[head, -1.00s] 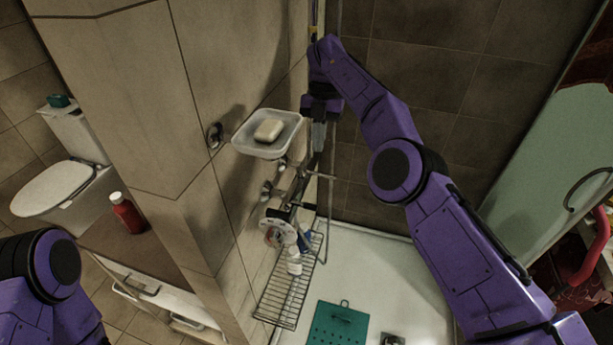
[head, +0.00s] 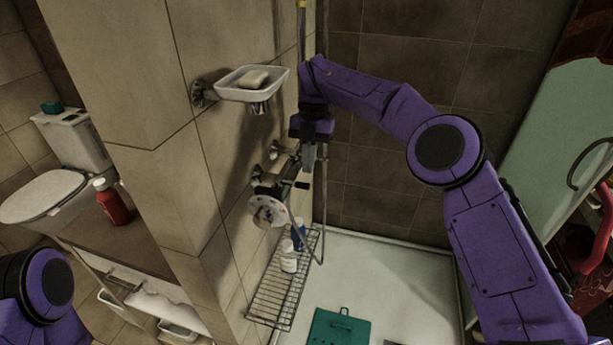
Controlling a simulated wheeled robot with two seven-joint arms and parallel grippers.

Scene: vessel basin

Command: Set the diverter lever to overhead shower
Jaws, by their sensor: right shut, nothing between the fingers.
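The shower fitting (head: 266,180) is on the tiled wall at the middle of the head view, with metal knobs and pipework. A small lever with a dark end (head: 302,185) sticks out to the right from it; which setting it points to I cannot tell. My right gripper (head: 309,166) points down just above the dark lever end, shut and empty. Whether it touches the lever I cannot tell, and it hides part of the fitting behind it. My left gripper is out of view; only part of my left arm shows at lower left.
A soap dish (head: 231,94) with soap juts out at upper left. A wire rack (head: 280,300) with bottles is below. A teal mat (head: 341,328) lies on the white shower floor (head: 385,275). A glass panel stands right.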

